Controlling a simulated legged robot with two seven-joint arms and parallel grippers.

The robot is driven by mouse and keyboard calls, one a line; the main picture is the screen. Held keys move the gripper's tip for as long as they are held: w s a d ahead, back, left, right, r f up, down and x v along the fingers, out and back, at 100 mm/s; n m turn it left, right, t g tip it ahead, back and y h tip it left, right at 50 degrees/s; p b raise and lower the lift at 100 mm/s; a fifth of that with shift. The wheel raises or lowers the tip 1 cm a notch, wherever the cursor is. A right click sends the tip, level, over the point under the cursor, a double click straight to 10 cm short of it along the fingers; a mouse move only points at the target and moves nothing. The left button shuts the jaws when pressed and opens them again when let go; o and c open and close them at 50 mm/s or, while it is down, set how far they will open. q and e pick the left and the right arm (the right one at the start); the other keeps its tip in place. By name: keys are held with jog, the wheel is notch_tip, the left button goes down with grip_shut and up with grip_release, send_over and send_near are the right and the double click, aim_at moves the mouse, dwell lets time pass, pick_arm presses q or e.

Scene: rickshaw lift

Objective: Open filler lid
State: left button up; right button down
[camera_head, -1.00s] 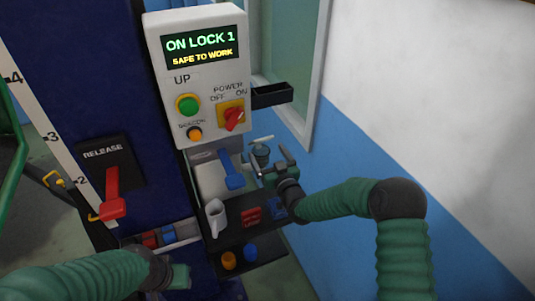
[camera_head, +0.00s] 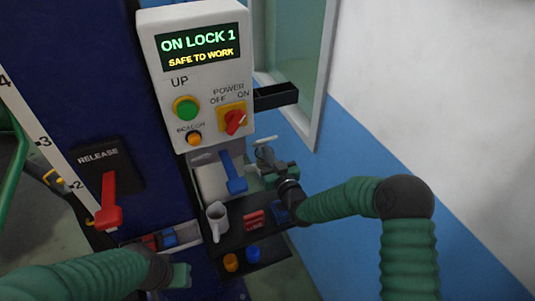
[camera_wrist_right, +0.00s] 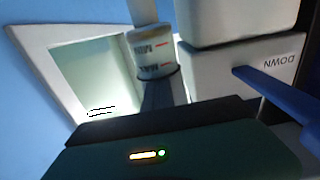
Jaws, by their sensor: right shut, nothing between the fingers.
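The filler (camera_head: 262,153) is a small grey container with a pale bar-like top, just right of the grey box with the blue lever. In the right wrist view the filler (camera_wrist_right: 152,58) is a pale cylinder with MIN and MAX marks; its top is out of view. I cannot tell whether its lid is open. My right gripper (camera_head: 272,172) is shut and empty, close beside and partly in front of the filler. I cannot tell whether they touch. My left gripper (camera_head: 181,276) is low at the left, away from the filler; its jaw state is unclear.
The blue DOWN lever (camera_head: 234,174) stands close left of my right gripper. A shelf (camera_head: 235,222) below holds a white jug (camera_head: 217,221) and red and blue items. A control box (camera_head: 200,80) is above. A black tray (camera_head: 276,95) juts out near the window.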

jog(key=shift+f, duration=0.15)
dwell(0.4)
jog(key=c, duration=2.1)
grip_release()
jog(key=shift+c, duration=0.2)
jog(key=o, duration=1.5)
jog(key=shift+c, duration=0.2)
jog(key=o, duration=0.4)
jog(key=shift+f, duration=0.1)
jog(key=shift+w, duration=0.1)
jog(key=b+v, duration=0.2)
jog(key=v, duration=1.4)
jog(key=shift+s, duration=0.4)
